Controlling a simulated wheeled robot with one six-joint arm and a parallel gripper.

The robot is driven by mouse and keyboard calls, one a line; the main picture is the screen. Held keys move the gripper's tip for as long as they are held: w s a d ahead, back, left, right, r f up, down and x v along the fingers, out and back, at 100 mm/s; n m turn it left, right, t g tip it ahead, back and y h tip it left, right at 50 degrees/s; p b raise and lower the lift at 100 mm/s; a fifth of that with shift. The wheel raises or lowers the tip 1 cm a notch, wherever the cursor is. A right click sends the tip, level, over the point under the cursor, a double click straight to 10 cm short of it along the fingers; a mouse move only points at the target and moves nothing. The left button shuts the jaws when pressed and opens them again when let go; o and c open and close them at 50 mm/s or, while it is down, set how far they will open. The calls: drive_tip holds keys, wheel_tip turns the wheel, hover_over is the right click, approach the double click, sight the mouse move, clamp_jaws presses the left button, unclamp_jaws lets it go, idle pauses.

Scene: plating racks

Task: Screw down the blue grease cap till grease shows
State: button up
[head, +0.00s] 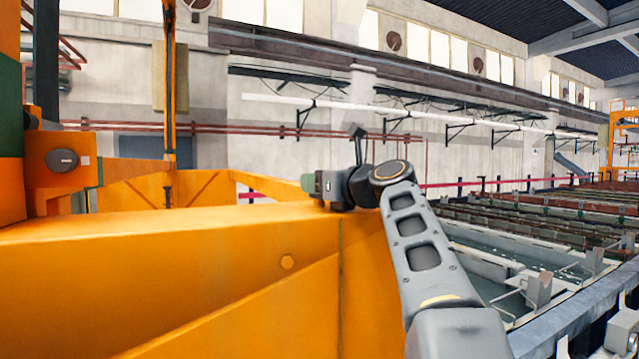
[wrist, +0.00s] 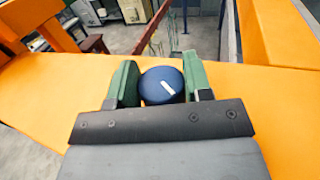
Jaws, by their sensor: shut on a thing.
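The blue grease cap (wrist: 162,86) is a round dark-blue knob with a short white mark on its top, seen in the wrist view. It sits at the orange beam (wrist: 60,90). My gripper (wrist: 161,82) is shut on the cap, with one green finger on its left and one on its right. No grease shows in the wrist view; the cap's lower part and its base are hidden by my gripper. In the head view my gripper (head: 318,186) is at the far end of my arm, at the top of the orange beam (head: 180,225), and the cap cannot be made out.
An orange upright with a dark round knob (head: 62,160) stands at the left. Long tanks (head: 480,260) with liquid lie to the right behind a grey rail (head: 575,305). The space above the beam around my arm looks free.

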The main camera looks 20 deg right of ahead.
drive_tip(key=c, duration=0.3)
drive_tip(key=m+h, duration=0.2)
drive_tip(key=h, duration=0.1)
drive_tip(key=shift+a+t, duration=0.1)
drive_tip(key=shift+t, duration=0.2)
drive_tip(key=shift+c, duration=0.2)
drive_tip(key=shift+f+m+h, duration=0.1)
drive_tip(key=shift+m+h, duration=1.1)
drive_tip(key=shift+h, duration=0.5)
drive_tip(key=shift+h, duration=0.3)
drive_tip(key=o, duration=0.9)
drive_tip(key=shift+s, duration=0.15)
drive_tip(key=s+b, duration=0.1)
drive_tip(key=s, duration=0.3)
drive_tip(key=s+b, duration=0.2)
drive_tip(key=s, duration=0.3)
drive_tip(key=s+a+b, duration=0.1)
drive_tip(key=s, duration=0.3)
drive_tip(key=shift+s+b, duration=0.25)
drive_tip(key=shift+b, duration=0.05)
